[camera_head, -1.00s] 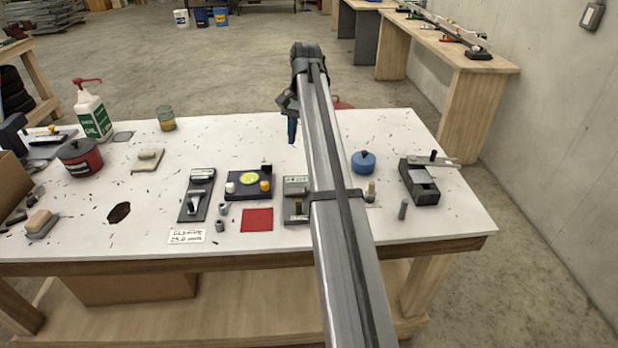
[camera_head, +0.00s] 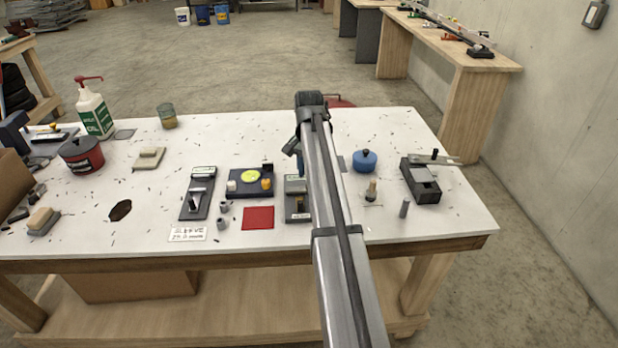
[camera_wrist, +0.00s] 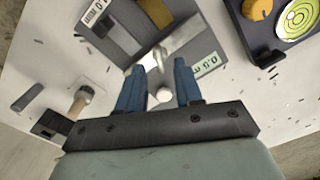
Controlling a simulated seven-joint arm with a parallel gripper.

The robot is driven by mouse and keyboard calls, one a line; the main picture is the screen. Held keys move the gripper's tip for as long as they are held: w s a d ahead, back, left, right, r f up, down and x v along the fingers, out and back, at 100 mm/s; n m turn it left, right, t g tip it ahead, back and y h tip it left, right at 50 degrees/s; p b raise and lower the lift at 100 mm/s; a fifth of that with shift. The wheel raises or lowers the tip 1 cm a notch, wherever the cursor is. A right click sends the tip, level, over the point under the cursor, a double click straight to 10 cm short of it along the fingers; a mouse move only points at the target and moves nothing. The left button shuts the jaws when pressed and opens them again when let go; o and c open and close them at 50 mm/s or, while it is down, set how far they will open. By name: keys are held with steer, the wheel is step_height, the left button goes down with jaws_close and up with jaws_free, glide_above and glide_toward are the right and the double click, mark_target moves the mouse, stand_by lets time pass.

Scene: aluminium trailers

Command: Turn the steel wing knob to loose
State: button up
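The steel wing knob (camera_wrist: 172,48) shows in the wrist view as a bright slanted wing on a grey plate (camera_wrist: 120,28), beside a label strip. In the head view the plate (camera_head: 298,213) stands partly behind my arm, and I cannot make out the wing there. My gripper (camera_wrist: 160,84) has its two blue fingers apart, pointing at the wing knob. A pale round end (camera_wrist: 165,95) shows between the fingers; I cannot tell whether it belongs to the knob or whether anything touches. In the head view the blue fingers (camera_head: 301,163) are over the plate's far end.
A brass knob (camera_wrist: 157,11) sits on the same plate. A wooden-topped bolt (camera_wrist: 80,100), a blue round pot (camera_head: 365,161) and a dark clamp block (camera_head: 421,183) stand on the other side.

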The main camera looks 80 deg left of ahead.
steer(key=shift+f, duration=1.5)
jaws_close()
